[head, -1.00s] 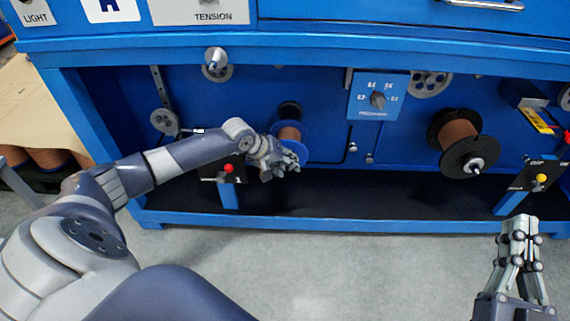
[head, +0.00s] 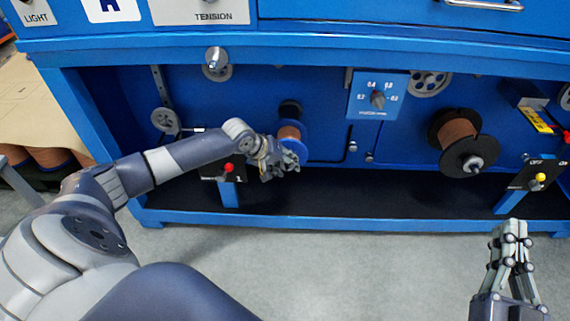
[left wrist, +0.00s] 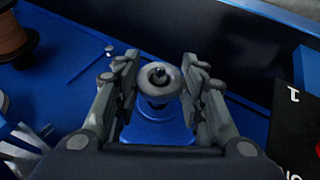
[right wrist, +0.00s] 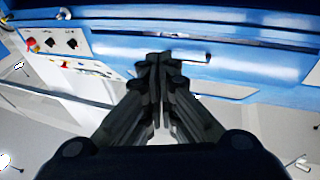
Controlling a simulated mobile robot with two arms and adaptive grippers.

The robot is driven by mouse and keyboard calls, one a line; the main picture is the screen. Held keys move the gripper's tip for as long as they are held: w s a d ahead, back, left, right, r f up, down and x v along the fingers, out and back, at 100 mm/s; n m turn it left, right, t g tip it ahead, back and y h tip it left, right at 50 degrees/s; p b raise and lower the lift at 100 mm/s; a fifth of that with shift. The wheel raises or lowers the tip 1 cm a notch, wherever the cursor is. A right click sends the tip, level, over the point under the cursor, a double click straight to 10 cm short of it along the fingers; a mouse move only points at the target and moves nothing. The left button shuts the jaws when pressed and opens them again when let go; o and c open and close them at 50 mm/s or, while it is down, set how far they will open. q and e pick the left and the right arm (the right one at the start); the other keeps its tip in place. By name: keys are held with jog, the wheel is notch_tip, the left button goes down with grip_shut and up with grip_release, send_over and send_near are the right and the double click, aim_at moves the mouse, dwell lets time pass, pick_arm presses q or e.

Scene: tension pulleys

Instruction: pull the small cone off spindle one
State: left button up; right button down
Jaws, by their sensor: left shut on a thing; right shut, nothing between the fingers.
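The small cone (left wrist: 158,88) shows in the left wrist view as a grey ring around a dark spindle tip. My left gripper (left wrist: 160,80) is shut on the cone, with one finger on each side. Behind it is a blue-flanged spool (head: 290,134) with copper wire on spindle one, seen in the head view. There my left gripper (head: 279,160) is in front of the spool's lower part and hides the cone. My right gripper (head: 510,228) is shut and empty, low at the right, away from the machine; its closed fingers also show in the right wrist view (right wrist: 160,62).
A black plate with a red knob (head: 229,168) sits just left of and below my left gripper. A larger black-flanged spool (head: 459,135) is at the right. A blue ledge (head: 330,225) runs along the bottom. The floor in front is clear.

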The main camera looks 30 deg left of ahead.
jog(key=shift+w+d+f+g+p, duration=0.15)
jog(key=shift+f+g, duration=0.25)
jog(key=shift+f, duration=0.25)
jog(key=shift+w+a+f+g+p, duration=0.15)
jog(key=shift+f+g, duration=0.25)
jog(key=shift+f, duration=0.25)
jog(key=shift+s+d+f, duration=0.1)
jog(key=shift+d+f, duration=0.05)
jog(key=shift+f, duration=0.1)
jog(key=shift+f+g, duration=0.2)
jog(key=shift+g, duration=0.1)
jog(key=shift+d+f+h, duration=0.1)
jog(key=shift+f+h, duration=0.4)
jog(key=shift+f, duration=0.05)
jog(key=shift+f+g, duration=0.3)
jog(key=shift+g, duration=0.1)
jog(key=shift+d+f, duration=0.1)
jog(key=shift+f+p, duration=0.25)
jog(key=shift+p, duration=0.05)
jog(key=shift+s+f, duration=0.1)
jog(key=shift+d+f+g, duration=0.1)
jog(key=shift+f+g, duration=0.15)
jog(key=shift+g, duration=0.15)
